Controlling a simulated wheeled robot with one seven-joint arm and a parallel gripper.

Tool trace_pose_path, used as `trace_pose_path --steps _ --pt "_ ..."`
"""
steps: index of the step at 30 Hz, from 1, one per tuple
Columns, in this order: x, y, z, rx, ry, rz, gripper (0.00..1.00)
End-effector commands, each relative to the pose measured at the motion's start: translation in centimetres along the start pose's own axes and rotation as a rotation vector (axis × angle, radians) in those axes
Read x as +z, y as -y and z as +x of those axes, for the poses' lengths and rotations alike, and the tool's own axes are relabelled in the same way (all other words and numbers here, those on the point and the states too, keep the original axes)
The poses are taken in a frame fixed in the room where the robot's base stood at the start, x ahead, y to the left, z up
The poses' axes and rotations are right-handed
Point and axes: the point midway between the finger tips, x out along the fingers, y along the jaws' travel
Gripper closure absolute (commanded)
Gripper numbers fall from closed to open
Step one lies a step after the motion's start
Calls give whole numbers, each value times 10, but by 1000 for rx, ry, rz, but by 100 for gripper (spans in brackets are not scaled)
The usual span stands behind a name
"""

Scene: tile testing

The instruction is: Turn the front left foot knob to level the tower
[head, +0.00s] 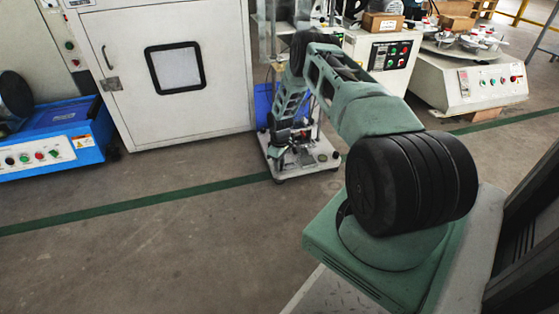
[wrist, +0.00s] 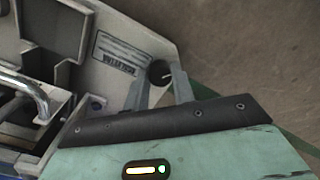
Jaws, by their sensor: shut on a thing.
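The foot knob (wrist: 159,72) is a small dark round knob at the corner of the tower's pale base plate (wrist: 110,62) in the wrist view. My gripper (wrist: 161,79) has one finger on each side of the knob and is shut on it. In the head view my arm reaches down to the front left part of the tower's light base (head: 322,160), and the knob cannot be made out there. The tower's clear upright panels rise behind my arm, which hides part of them.
In the wrist view a labelled plate (wrist: 122,54) and a bent metal tube (wrist: 25,90) lie near my gripper. A white cabinet (head: 110,90) stands left of the tower, with a blue machine (head: 60,140) beyond. Control consoles (head: 490,85) stand right. The front floor is clear.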

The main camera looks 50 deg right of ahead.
Motion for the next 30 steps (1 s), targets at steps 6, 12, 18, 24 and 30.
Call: trace_pose_path --steps 6,12,18,24,30 --pt "0 0 -2 1 -4 204 98" --pt "0 0 -2 1 -7 393 98" --pt "0 0 -1 1 -12 582 98" --pt "0 0 0 2 -15 747 98" --pt "0 0 0 2 -18 874 98"
